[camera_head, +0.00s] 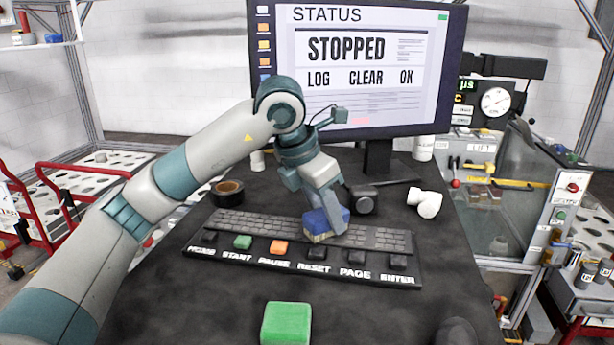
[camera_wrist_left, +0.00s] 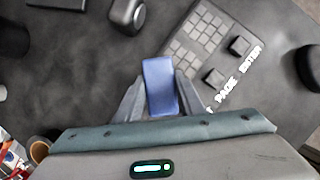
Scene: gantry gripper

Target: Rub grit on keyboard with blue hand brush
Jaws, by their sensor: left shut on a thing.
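The keyboard (camera_head: 232,222) lies on the dark table, with a row of large labelled keys along its near edge. My left gripper (camera_head: 326,228) is shut on the blue hand brush (camera_head: 322,219) over the middle of the keyboard. The brush has a blue back and pale bristles facing down at the keys; I cannot tell whether they touch. In the left wrist view the blue brush (camera_wrist_left: 159,86) sits between the two fingers, and part of the keyboard (camera_wrist_left: 205,40) shows beyond it. I cannot make out the grit. My right gripper is not in view.
A green block (camera_head: 286,323) lies in front of the keyboard. A tape roll (camera_head: 228,191), a black object (camera_head: 364,200) and a white cylindrical piece (camera_head: 426,203) lie behind it. A monitor (camera_head: 358,70) reading STOPPED stands at the back. The table right of the keyboard is mostly clear.

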